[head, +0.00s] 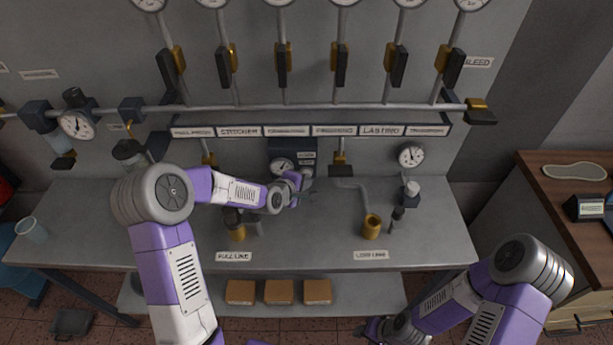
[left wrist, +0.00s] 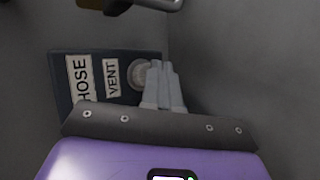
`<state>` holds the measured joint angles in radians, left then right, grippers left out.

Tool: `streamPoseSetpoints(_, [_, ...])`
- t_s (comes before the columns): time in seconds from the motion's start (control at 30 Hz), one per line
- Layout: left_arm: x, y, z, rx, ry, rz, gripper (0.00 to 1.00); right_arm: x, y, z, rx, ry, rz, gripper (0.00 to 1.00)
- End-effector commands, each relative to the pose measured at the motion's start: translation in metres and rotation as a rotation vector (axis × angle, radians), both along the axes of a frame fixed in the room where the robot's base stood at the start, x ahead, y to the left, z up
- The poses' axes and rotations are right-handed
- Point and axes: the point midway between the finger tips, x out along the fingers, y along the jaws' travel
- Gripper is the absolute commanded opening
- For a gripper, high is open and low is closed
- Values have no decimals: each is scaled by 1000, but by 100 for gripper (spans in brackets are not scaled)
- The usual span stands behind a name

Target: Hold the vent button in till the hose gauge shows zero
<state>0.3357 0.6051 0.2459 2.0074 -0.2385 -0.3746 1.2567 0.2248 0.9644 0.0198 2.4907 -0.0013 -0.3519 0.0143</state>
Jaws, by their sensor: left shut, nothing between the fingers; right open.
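The dark panel with HOSE and VENT labels (left wrist: 62,92) fills the left of the left wrist view. The round grey vent button (left wrist: 136,76) sits beside the VENT label. My left gripper (left wrist: 163,68) is shut and empty, its fingertips overlapping the button's right side; I cannot tell whether they touch it. In the head view my left gripper (head: 303,187) is just below the dark box on the wall. The hose gauge (head: 283,166) is a white dial on that box; its reading is too small to tell. My right gripper (head: 373,328) is open at the bottom, low in front of the bench.
The grey bench (head: 320,235) carries a brass-capped fitting (head: 371,227) and a FULL LINE label (head: 234,256). A cup (head: 31,229) stands at its left end. Pipes with several valves and gauges run along the wall. A wooden table (head: 545,195) is at right.

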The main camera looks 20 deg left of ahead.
Motion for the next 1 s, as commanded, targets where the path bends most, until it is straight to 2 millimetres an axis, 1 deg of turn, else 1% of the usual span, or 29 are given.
streamPoseSetpoints(0.67, [8,3,0,0,-1,2,0,0,0,-3,0,0,0,45])
streamPoseSetpoints(1.0, [8,3,0,0,-1,2,0,0,0,-2,0,0,0,45])
